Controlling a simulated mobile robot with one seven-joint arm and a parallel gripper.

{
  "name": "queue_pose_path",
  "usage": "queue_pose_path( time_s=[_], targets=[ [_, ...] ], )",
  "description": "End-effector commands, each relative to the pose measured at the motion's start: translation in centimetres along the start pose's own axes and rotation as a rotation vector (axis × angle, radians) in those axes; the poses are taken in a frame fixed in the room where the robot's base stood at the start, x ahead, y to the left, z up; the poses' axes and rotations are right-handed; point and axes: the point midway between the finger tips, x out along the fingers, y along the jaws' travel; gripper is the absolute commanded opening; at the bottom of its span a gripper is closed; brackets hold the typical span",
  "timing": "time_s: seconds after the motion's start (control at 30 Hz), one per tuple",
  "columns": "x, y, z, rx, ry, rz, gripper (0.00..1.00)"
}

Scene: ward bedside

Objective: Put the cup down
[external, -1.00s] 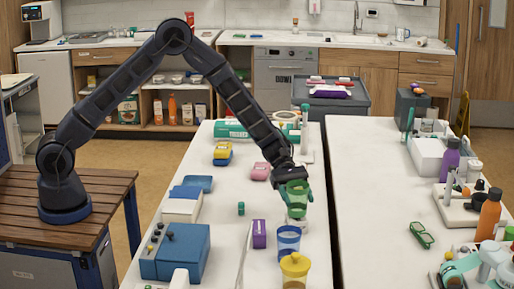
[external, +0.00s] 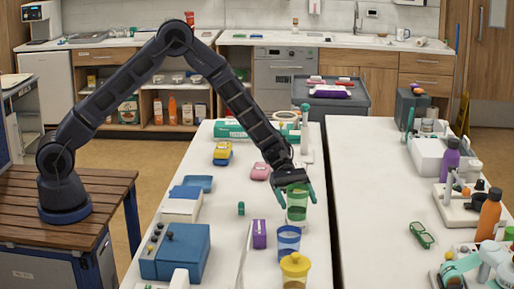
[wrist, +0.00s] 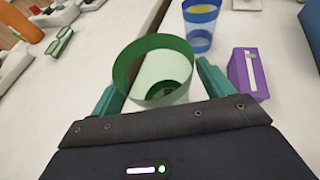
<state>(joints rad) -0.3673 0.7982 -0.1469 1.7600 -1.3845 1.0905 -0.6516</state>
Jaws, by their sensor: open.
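The green see-through cup (external: 297,211) stands upright on the white table in the external view, near the table's right edge. In the wrist view I look down into the cup (wrist: 128,72) through its open top. My gripper (external: 296,198) is open, with one green finger on each side of the cup. In the wrist view the fingers of my gripper (wrist: 157,82) sit beside the cup wall; whether they still touch it is hard to tell. The cup's base is partly hidden by its wall.
A blue cup (external: 288,241) and a yellow-lidded cup (external: 295,268) stand in front of the green cup. A purple box (external: 259,234) is to the left. A second white table (external: 375,190) lies across a narrow gap, with green glasses (external: 422,234) on it.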

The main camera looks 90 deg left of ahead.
Motion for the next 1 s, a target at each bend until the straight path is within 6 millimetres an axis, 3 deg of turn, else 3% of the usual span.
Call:
queue_pose_path(
  time_s=[0.6, 0.83, 1.0],
  targets=[
    [-10.4, 0.1, -0.1, -0.001, 0.0, 0.003, 0.8],
    [-11.7, -0.2, 0.2, 0.007, 0.004, -0.003, 0.8],
    [-11.9, -2.2, 3.0, 0.088, 0.05, -0.039, 0.8]
  ],
)
